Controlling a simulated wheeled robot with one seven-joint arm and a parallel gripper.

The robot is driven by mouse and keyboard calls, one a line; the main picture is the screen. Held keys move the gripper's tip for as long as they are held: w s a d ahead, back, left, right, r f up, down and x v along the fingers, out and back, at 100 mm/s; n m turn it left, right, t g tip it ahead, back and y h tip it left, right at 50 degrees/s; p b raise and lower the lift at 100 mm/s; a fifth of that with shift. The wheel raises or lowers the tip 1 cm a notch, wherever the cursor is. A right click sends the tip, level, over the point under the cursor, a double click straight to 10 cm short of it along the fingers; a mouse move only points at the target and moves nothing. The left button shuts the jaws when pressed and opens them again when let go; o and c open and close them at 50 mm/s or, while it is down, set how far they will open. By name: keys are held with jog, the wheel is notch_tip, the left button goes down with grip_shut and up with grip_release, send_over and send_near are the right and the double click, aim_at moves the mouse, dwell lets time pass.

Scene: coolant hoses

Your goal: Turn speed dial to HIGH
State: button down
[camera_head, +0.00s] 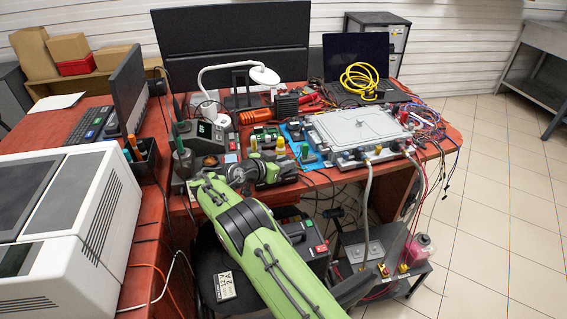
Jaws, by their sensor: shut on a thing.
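My gripper (287,172) is at the end of my green arm, low over the front edge of the red-brown table. It is shut on a small dark thing, and the jaws and wrist hide most of what they hold. I cannot make out the speed dial or its HIGH mark at this size. A large silver-grey box (360,131) with round dark fittings along its front stands to the right of my gripper. Pale hoses (367,190) run down from its front to the equipment below.
A white machine (70,225) fills the left. A low cart (375,262) with a pink bottle (421,246) stands right. Tiled floor (500,220) is clear.

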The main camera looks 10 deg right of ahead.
jog(key=shift+f, duration=0.15)
jog(key=c, duration=0.9)
grip_release()
jog(key=p+v, duration=0.3)
jog(key=v, duration=1.2)
jog(key=shift+s+a+r+p, duration=0.2)
jog(key=shift+a+r+p, duration=0.05)
jog(key=shift+p, duration=0.15)
